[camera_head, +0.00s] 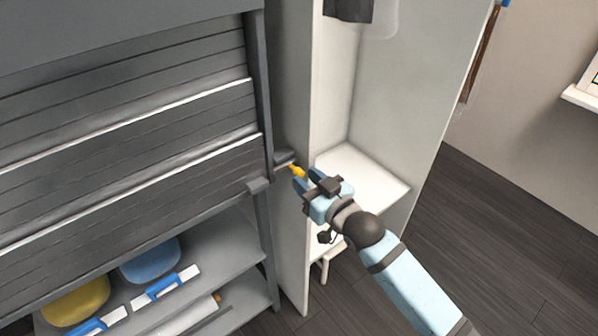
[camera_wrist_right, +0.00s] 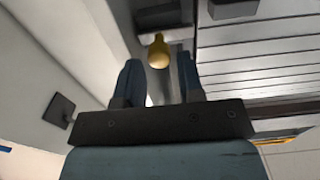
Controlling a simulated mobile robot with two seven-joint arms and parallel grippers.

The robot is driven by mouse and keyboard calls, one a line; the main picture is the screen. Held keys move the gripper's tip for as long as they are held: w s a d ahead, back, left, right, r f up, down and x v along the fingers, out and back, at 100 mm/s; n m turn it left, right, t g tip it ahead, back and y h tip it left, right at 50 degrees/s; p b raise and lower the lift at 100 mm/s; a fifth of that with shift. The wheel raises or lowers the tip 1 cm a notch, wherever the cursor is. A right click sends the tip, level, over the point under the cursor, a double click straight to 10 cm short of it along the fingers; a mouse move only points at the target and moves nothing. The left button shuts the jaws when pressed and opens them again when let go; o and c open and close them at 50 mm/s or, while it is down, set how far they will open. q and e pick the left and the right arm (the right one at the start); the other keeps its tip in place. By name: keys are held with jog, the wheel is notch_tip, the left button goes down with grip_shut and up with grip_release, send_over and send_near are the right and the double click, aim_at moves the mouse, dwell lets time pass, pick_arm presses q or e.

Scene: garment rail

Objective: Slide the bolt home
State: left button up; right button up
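The bolt's yellow knob (camera_head: 297,171) sticks out from a grey bolt housing (camera_head: 284,157) at the right edge of the grey slatted shutter (camera_head: 130,170). My right gripper (camera_head: 306,178) is in front of the knob with its fingers apart. In the right wrist view the yellow knob (camera_wrist_right: 158,52) shows between and just beyond the two open fingertips (camera_wrist_right: 160,68). I cannot tell from these frames whether a finger touches it. The bolt's rod is mostly hidden behind the knob. My left gripper is in neither view.
A white open cabinet (camera_head: 385,90) stands right of the shutter, with a white shelf (camera_head: 375,185) behind my right gripper. Grey shelves below the shutter hold a yellow item (camera_head: 75,300) and a blue item (camera_head: 150,260). Dark floor (camera_head: 500,230) lies open at the right.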

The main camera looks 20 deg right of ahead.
aim_at(302, 176)
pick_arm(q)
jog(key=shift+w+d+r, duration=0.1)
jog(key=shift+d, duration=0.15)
pick_arm(e)
jog(key=shift+x, duration=1.65)
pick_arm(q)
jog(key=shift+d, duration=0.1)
pick_arm(e)
grip_shut()
jog(key=a, duration=0.1)
jog(key=s+a+p, duration=0.1)
jog(key=a, duration=0.2)
jog(key=shift+s, duration=0.3)
jog(key=shift+s+a+p, duration=0.1)
jog(key=shift+a+p, duration=0.2)
jog(key=shift+a, duration=0.05)
jog(key=shift+d+f, duration=0.1)
jog(key=shift+d, duration=0.05)
grip_release()
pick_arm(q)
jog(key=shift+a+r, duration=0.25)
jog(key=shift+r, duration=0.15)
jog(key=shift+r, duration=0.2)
